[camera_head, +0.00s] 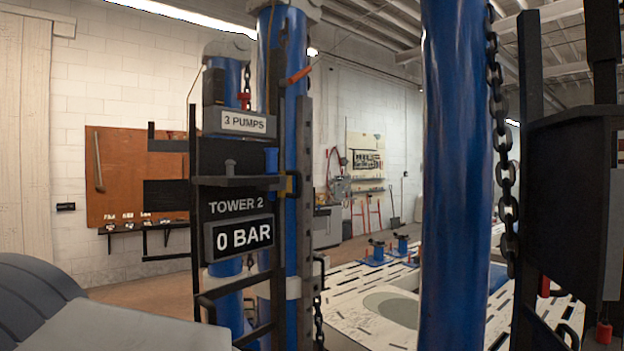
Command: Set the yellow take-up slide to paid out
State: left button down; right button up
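A small yellow piece (291,184), which looks like the take-up slide, sits on the dark upright rail (304,200) at the right side of the tower marked "TOWER 2". It is small and partly covered by dark parts, so I cannot read its setting. A red-orange lever or strap (299,74) is higher on the same tower. A chain (318,318) hangs at the tower's lower right. Neither of my grippers shows in this view.
The tower carries a "3 PUMPS" sign (244,122) and a "0 BAR" sign (240,236). A thick blue column (453,180) with a heavy chain (502,150) stands close at right, beside dark equipment (568,180). A slotted white bench (350,295) lies behind.

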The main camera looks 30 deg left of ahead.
aim_at(287, 194)
jog(key=u, duration=0.5)
jog(key=i, duration=0.9)
jog(key=u, duration=0.7)
